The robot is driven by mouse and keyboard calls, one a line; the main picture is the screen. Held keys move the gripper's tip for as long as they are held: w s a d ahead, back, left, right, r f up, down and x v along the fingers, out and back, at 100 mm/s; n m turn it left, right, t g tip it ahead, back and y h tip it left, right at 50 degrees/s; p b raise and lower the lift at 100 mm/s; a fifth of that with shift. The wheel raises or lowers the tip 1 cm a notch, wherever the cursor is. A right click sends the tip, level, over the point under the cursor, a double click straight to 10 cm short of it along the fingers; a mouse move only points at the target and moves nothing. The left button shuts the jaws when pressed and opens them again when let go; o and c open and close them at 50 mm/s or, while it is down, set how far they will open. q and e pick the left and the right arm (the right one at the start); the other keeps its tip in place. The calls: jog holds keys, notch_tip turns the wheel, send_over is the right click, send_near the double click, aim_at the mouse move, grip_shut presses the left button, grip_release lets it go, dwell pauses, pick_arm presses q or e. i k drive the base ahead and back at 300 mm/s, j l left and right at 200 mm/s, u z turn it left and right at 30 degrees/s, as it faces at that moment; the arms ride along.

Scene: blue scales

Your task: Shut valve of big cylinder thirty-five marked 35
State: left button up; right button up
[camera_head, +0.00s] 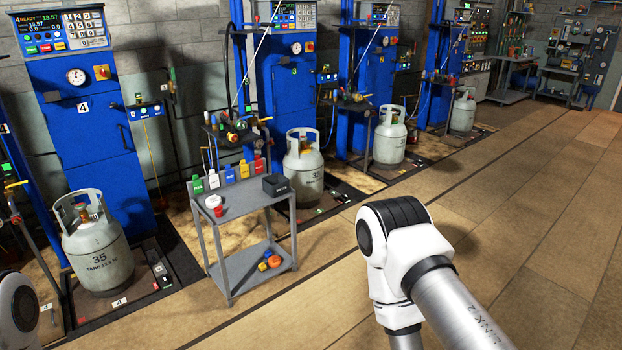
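The big cylinder marked 35 (98,258) stands upright on the scale platform of station 4 at the left. It is pale grey, with a collar (67,208) around its top. Its valve (93,213) shows small and partly hidden inside the collar; I cannot tell whether it is open or shut. Part of my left arm (17,312) shows at the lower left edge, and its gripper is out of view. My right arm (400,250) reaches in from the lower right over the floor, well to the right of the cylinder; its gripper is out of view.
A grey two-shelf cart (232,203) with coloured tags and small items stands right of the cylinder. The blue scale cabinet (90,130) rises behind it. More cylinders (304,170) stand on scales farther right. The floor at right is clear.

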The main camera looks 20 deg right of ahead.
aim_at(82, 206)
jog(key=i+j, duration=0.35)
jog(key=i, duration=0.2)
jog(key=i+j, duration=0.35)
jog(key=i, duration=0.15)
jog(key=i+j, duration=0.35)
jog(key=i, duration=0.2)
jog(key=i+j+u, duration=0.1)
jog(key=i+j, duration=0.25)
jog(key=i, duration=0.15)
jog(key=i+j, duration=0.3)
jog(key=i, duration=0.25)
jog(key=i+j, duration=0.2)
jog(key=i, duration=0.35)
jog(key=i+j, duration=0.2)
jog(key=i, duration=0.35)
